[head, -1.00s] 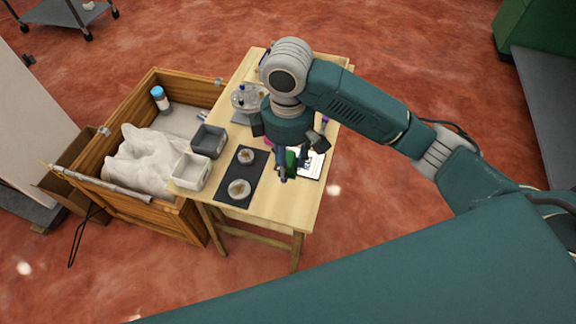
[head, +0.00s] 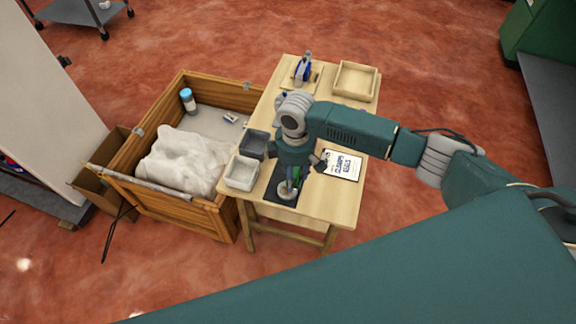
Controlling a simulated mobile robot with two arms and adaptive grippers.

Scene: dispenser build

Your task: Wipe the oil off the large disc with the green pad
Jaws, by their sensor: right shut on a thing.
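The large disc (head: 287,193), pale and round, lies at the near end of a black mat (head: 271,191) on the wooden table. My right gripper (head: 292,186) points down over it, shut on the green pad (head: 297,173), of which only a small part shows. The gripper partly covers the disc. I cannot tell whether the pad touches it, and the oil is too small to make out. The mat's far end and the other disc are hidden behind my right arm. My left gripper is not in view.
A dark grey bin (head: 254,144) and a light grey bin (head: 241,173) stand left of the mat. A printed card (head: 343,165) lies to its right. A wooden crate (head: 222,212) adjoins the table.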

